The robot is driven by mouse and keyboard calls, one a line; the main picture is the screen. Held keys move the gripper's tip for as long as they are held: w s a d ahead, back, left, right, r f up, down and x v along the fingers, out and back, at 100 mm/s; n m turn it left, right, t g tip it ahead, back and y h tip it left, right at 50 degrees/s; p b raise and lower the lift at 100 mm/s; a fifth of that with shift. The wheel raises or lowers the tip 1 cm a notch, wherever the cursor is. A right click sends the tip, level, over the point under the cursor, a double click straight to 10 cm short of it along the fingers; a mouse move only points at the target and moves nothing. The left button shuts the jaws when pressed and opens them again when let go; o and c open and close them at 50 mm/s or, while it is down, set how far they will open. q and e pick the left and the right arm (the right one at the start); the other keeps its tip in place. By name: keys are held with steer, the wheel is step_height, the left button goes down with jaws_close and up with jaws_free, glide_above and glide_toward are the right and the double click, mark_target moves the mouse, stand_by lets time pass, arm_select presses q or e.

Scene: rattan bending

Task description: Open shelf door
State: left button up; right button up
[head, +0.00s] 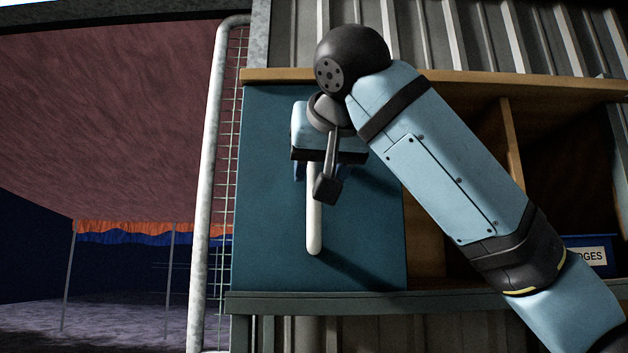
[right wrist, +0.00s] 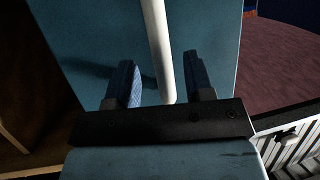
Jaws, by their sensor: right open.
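The shelf door (head: 270,220) is a flat teal panel across the left part of the wooden shelf in the head view. A white upright bar handle (head: 314,225) is fixed on it. My right gripper (head: 316,172) is at the handle's upper part, which it hides. In the right wrist view, its two blue fingers (right wrist: 162,80) are apart, with the handle (right wrist: 158,40) running between them and the door (right wrist: 90,40) behind. I cannot tell whether the fingers touch the handle. I cannot tell whether the door stands slightly ajar. My left gripper is not in view.
Open shelf compartments (head: 465,130) lie right of the door, partly hidden by my right arm. A labelled blue bin (head: 592,252) sits in the right one. A pale metal post with mesh (head: 209,180) stands close to the door's left. Corrugated metal wall (head: 450,35) is behind.

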mark_target(315, 233)
steer(key=shift+x, duration=2.2)
steer(key=shift+c, duration=0.2)
jaws_close()
